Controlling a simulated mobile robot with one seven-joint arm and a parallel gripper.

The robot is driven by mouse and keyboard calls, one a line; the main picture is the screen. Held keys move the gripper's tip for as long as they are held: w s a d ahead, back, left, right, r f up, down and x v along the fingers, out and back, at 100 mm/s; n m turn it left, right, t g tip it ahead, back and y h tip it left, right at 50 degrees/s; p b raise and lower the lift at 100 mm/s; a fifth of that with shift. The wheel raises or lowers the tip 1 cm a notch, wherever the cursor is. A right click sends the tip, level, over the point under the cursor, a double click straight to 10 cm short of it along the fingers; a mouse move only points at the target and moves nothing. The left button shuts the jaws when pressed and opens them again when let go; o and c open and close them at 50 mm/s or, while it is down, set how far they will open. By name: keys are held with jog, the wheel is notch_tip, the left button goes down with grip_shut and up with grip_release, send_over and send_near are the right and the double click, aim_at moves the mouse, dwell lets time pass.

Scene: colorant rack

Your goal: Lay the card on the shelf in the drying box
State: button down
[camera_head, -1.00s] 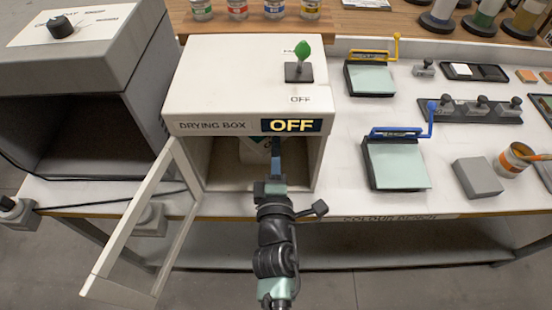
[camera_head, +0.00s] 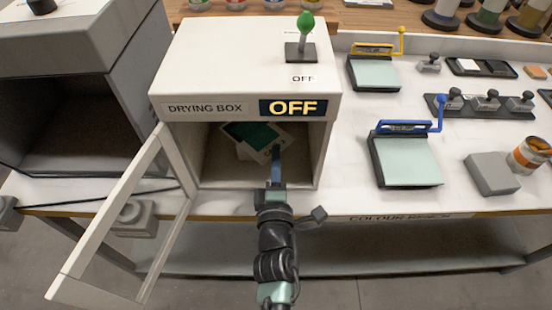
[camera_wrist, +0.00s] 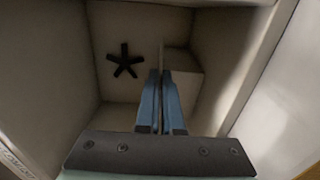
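The card (camera_head: 268,143), white with a dark green patch, is inside the open drying box (camera_head: 172,135). My gripper (camera_head: 276,150) reaches in through the front opening, its fingers at the card's lower right corner. In the wrist view the blue fingers (camera_wrist: 163,85) are close together, with the card apparently edge-on between them. A pale block, perhaps the shelf (camera_wrist: 187,84), lies just beyond and right of the fingers. I cannot tell whether the card touches it.
The box's framed door (camera_head: 125,225) hangs open at the left. Its display (camera_head: 293,107) reads OFF, and a green-knobbed lever (camera_head: 304,38) stands on top. A black fan-like star (camera_wrist: 125,60) is on an inner wall. Drawdown boards (camera_head: 408,160) stand to the right.

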jog(key=shift+f, duration=0.1)
jog(key=shift+f, duration=0.15)
jog(key=c, duration=1.1)
grip_release()
jog(key=shift+o, duration=0.2)
